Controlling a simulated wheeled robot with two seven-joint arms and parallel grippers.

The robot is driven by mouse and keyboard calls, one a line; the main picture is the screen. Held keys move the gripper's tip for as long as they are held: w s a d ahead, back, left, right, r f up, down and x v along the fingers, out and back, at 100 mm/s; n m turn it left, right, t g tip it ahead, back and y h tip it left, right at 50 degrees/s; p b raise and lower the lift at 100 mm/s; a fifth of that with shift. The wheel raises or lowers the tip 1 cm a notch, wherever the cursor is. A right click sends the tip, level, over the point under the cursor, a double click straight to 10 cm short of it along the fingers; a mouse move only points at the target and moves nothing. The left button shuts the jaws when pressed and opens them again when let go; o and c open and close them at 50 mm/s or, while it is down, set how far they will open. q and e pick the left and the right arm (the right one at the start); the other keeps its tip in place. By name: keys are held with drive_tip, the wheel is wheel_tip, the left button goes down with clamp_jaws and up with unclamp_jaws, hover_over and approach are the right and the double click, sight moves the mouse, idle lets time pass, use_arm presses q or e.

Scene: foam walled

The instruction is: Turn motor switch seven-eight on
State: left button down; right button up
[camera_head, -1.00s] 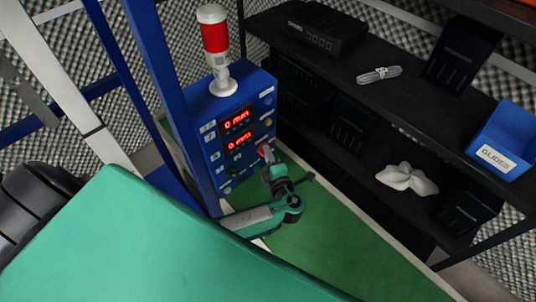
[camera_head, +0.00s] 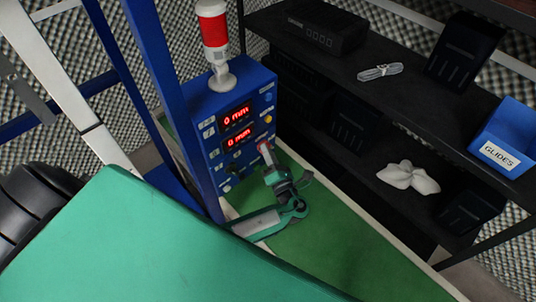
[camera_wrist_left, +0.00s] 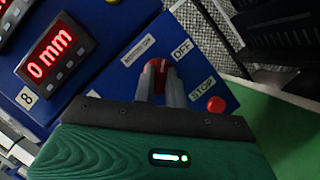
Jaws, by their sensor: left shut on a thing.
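The blue control box (camera_head: 245,105) carries two red displays reading 0 mm. On its front, a red rotary switch (camera_wrist_left: 156,69) shows in the left wrist view, between a slanted white label, too blurred to read surely, and an OFF label (camera_wrist_left: 182,49). My left gripper (camera_wrist_left: 162,82) is shut on this switch, one grey finger on each side of it. In the head view the left gripper (camera_head: 267,158) reaches up to the lower right of the box front and partly hides the switch. My right gripper is not in view.
A red button (camera_wrist_left: 216,104) sits beside the STOP label, close to the fingers. A red and white signal lamp (camera_head: 214,40) stands on the box. A blue post (camera_head: 165,90) rises at its left. Dark shelves (camera_head: 340,90) with bins stand at the right.

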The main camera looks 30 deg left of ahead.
use_arm(q)
drive_tip(key=shift+w+d+f+n+g+y+b, duration=0.1)
drive_tip(key=shift+n+g+y+b, duration=1)
drive_tip(key=shift+n, duration=1.35)
drive_tip(key=shift+w+a+f+n+g+y+b, duration=0.1)
drive_tip(key=shift+n+g+y+b, duration=0.5)
drive_tip(key=shift+n+b, duration=1.4)
drive_tip(key=shift+d+n+g+y+b, duration=0.1)
drive_tip(key=shift+n+g+y+b, duration=0.7)
drive_tip(key=shift+n, duration=2.05)
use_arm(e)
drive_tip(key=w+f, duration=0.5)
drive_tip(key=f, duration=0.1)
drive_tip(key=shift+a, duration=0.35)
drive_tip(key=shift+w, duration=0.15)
use_arm(q)
drive_tip(key=c, duration=1.4)
unclamp_jaws()
drive_tip(key=shift+c, duration=0.2)
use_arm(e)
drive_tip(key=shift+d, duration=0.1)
